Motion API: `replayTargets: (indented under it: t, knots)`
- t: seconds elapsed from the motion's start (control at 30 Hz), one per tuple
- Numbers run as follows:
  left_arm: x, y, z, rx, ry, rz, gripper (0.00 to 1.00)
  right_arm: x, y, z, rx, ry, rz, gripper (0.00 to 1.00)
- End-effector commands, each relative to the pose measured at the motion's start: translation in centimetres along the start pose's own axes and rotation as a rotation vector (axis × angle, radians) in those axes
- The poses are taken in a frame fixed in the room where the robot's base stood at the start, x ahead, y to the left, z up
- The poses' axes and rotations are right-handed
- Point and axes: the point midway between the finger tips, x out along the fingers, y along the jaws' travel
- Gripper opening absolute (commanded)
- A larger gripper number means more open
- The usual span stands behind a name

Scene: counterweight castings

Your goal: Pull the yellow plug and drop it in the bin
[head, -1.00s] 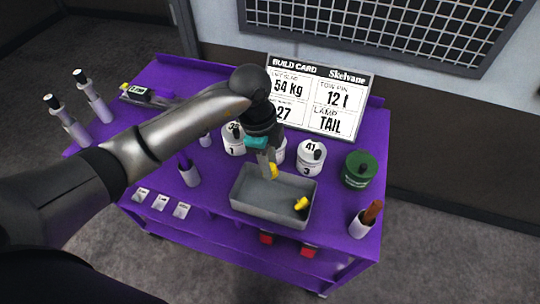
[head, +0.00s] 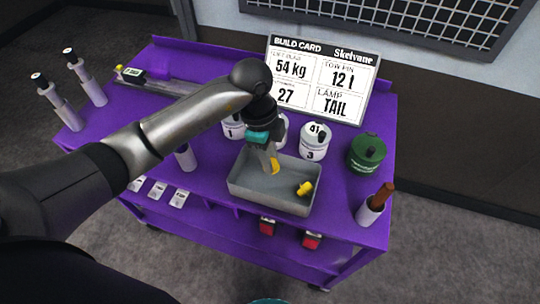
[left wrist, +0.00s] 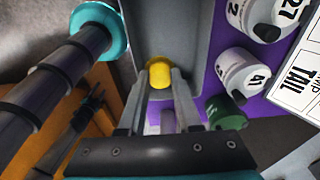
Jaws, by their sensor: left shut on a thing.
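My left gripper (head: 272,168) is over the grey bin (head: 262,201), its fingers pointing down within the rim outline. It is shut on a yellow plug (left wrist: 159,73), which shows between the fingertips in the left wrist view. Fingers partly hide this plug in the head view. A second yellow piece with a dark end (head: 304,188) lies in the bin near its right side. Whether the held plug touches the bin floor cannot be told.
White numbered canisters (head: 314,141) and a green canister (head: 367,151) stand behind and right of the bin. A white cup with a brown handle (head: 372,205) is at the right edge. The build card (head: 322,80) stands at the back. White labels lie at the front left.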

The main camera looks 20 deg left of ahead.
Motion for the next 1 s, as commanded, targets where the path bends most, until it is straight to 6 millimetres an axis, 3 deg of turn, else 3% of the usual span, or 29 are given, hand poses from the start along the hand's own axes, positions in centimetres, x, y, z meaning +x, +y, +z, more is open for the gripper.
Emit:
replayTargets:
  t: [0.07,0.1,0.4,0.77,1.0]
  knots:
    - [-0.1,0.0,0.0,0.0,0.0,0.0,0.0,-0.1,0.0,0.0,0.0,0.0,0.0,0.5]
    - [-0.1,0.0,0.0,0.0,0.0,0.0,0.35,-0.1,0.0,0.0,0.0,0.0,0.0,0.5]
    - [-0.1,0.0,0.0,0.0,0.0,0.0,0.67,-0.1,0.0,0.0,0.0,-0.001,0.0,0.5]
    - [-0.8,-0.1,0.0,0.001,0.0,-0.001,0.67,-0.1,0.0,0.1,0.0,-0.001,0.0,0.5]
    - [-5.5,-0.1,0.0,0.003,-0.001,-0.007,0.67,-0.1,0.0,0.1,0.0,-0.001,0.0,0.5]
